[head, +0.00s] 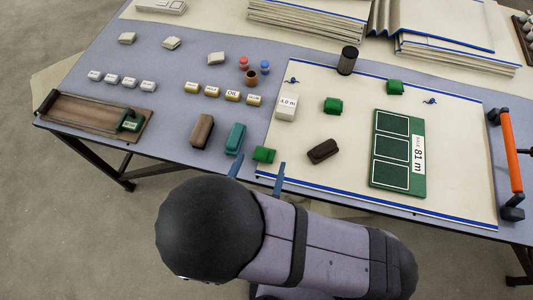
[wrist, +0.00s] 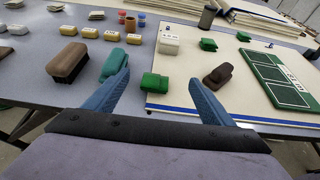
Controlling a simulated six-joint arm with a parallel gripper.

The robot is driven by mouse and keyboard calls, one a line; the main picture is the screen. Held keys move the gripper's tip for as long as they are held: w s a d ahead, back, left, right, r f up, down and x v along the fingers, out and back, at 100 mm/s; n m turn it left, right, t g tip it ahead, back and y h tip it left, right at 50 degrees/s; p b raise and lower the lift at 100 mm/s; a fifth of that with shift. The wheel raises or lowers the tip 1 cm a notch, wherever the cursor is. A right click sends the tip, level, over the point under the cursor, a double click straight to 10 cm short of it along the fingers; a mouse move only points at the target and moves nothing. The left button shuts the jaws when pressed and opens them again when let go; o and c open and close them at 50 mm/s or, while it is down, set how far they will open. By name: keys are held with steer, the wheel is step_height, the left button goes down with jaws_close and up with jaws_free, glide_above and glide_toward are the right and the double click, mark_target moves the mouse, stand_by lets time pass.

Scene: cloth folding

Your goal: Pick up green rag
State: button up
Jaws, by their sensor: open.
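A small folded green rag (head: 264,155) lies at the front left corner of the cream sheet, overhanging its edge. In the wrist view the same rag (wrist: 153,86) sits between and just beyond the blue fingertips. Two more small green folded pieces lie on the sheet, one in the middle (head: 333,105) and one farther back (head: 395,87). My gripper (head: 257,168) is open and empty at the table's front edge, a little short of the nearest rag; it also shows in the wrist view (wrist: 159,78). I see no contact with the rag.
A teal block (head: 235,138) and a brown brush (head: 202,131) stand left of the near rag. A dark brown piece (head: 323,150) lies right of it. A green board (head: 398,155) lies farther right on the cream sheet (head: 350,195). A dark cylinder (head: 347,60) stands behind.

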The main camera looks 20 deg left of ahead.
mark_target(266, 154)
steer(key=shift+f, duration=1.6)
steer(key=shift+r+p+x, duration=0.1)
steer(key=shift+p+x, duration=0.25)
steer(key=shift+x, duration=1.05)
steer(key=shift+r+p+x, duration=0.15)
steer(key=shift+p+x, duration=0.15)
steer(key=shift+x, duration=2.05)
steer(key=shift+c, duration=0.7)
steer(key=c, duration=1)
